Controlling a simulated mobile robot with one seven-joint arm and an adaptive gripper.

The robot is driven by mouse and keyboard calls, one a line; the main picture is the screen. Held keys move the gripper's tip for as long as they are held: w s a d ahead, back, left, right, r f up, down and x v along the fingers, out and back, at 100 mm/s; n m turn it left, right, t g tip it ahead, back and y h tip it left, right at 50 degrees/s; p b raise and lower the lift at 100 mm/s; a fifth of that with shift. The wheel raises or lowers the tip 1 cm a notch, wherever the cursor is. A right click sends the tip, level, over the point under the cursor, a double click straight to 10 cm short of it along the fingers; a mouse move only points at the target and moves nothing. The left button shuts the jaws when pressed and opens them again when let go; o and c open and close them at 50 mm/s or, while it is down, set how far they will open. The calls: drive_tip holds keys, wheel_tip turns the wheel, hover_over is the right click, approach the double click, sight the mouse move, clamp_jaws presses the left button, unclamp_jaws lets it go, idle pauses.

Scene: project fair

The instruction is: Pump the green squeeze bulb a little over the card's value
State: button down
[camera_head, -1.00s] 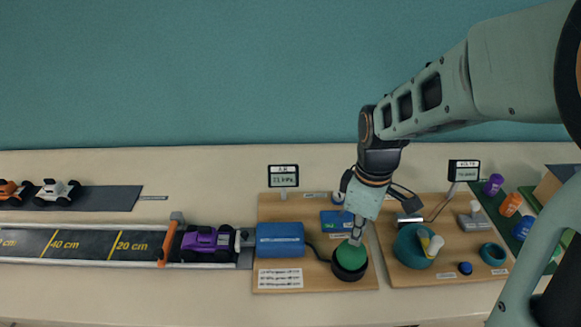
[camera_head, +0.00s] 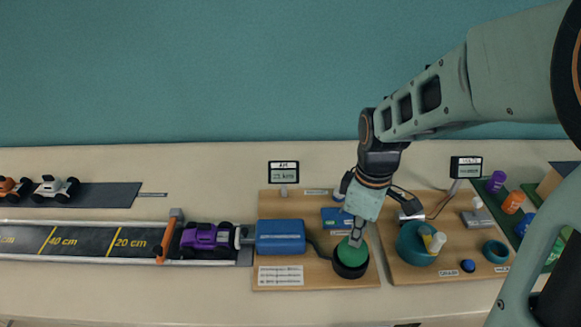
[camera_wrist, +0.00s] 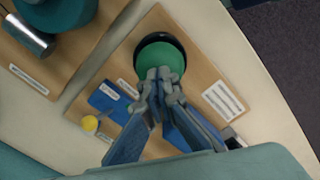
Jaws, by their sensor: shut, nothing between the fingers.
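The green squeeze bulb (camera_head: 350,254) sits in a black round base on a wooden board (camera_head: 318,209). My gripper (camera_head: 355,240) is shut, with its fingertips at the top of the bulb. In the wrist view my gripper (camera_wrist: 159,76) is over the near edge of the green bulb (camera_wrist: 160,56), and the fingers are together. Whether the tips press into the bulb I cannot tell. A small display (camera_head: 283,173) behind the board shows a kPa reading that looks like 21. A white card with printed lines (camera_head: 281,276) lies at the board's front; its text is too small to read.
A blue tank (camera_head: 281,237) is beside the bulb, next to a purple car (camera_head: 206,238) on a marked track (camera_head: 82,243). A second board to the right holds a teal bowl (camera_head: 411,249) and a display (camera_head: 465,168). Several bottles stand at the far right.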

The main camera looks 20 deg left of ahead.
drive_tip(key=shift+f, duration=0.45)
drive_tip(key=shift+r, duration=0.1)
drive_tip(key=shift+r+p, duration=0.85)
drive_tip(key=shift+r, duration=0.35)
wheel_tip(320, 180, up, 6)
drive_tip(key=p, duration=0.5)
